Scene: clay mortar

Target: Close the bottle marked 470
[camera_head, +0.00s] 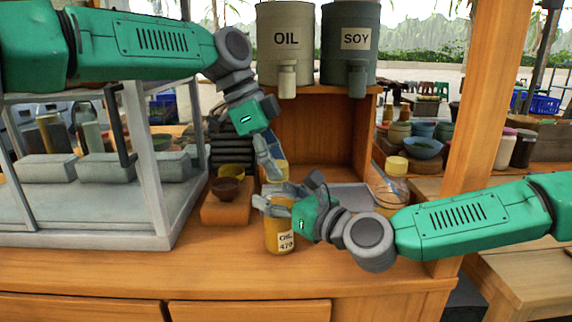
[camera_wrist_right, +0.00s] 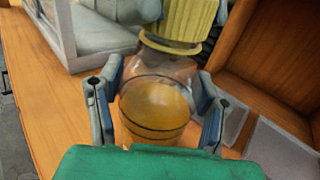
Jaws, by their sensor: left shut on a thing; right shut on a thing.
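The bottle marked 470 (camera_head: 281,238) stands on the wooden counter, clear with orange-yellow contents and a pale label. My right gripper (camera_head: 279,207) is shut around its upper part from the right. In the right wrist view, the bottle (camera_wrist_right: 155,108) sits between the two fingers of my right gripper (camera_wrist_right: 158,112). My left gripper (camera_head: 271,170) reaches down from above, shut on a ribbed yellow lid (camera_wrist_right: 184,24). The lid is over the bottle's mouth, and I cannot tell whether it touches the rim. In the head view the lid is mostly hidden by my grippers.
A metal-framed case (camera_head: 160,205) is farther left. A wooden shelf (camera_head: 315,130) carrying OIL (camera_head: 285,45) and SOY (camera_head: 350,45) containers is behind. The front counter is clear.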

